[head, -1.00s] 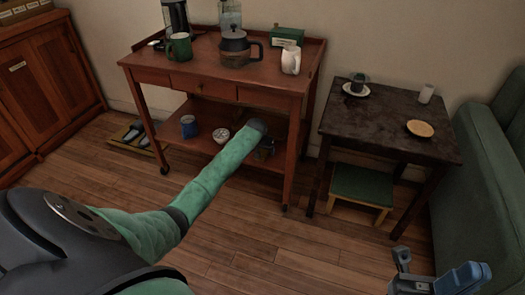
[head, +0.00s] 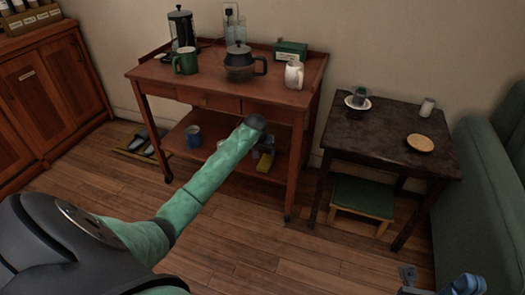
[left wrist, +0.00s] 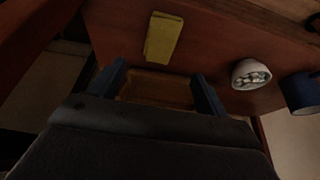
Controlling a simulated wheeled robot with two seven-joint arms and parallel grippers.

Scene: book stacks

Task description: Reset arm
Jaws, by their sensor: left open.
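My left arm reaches from the left toward the wooden trolley (head: 215,90), its end in front of the lower shelf. In the left wrist view my left gripper (left wrist: 162,84) is open, its two dark blue fingers apart with nothing between them. A yellow block-like item (left wrist: 163,38) lies on the reddish shelf beyond the fingertips; it also shows in the head view (head: 264,163). In the head view the left gripper is mostly hidden behind its own arm. Blue and grey parts of my right gripper (head: 440,284) show at the bottom right edge, cut off by the frame.
The lower shelf holds a blue mug (head: 193,135) and a white bowl (left wrist: 252,75). The trolley top carries a kettle (head: 240,65), a green mug (head: 186,62) and a white jug (head: 294,75). A dark table (head: 385,125), stool (head: 362,197) and sofa (head: 490,190) stand right. Front floor is clear.

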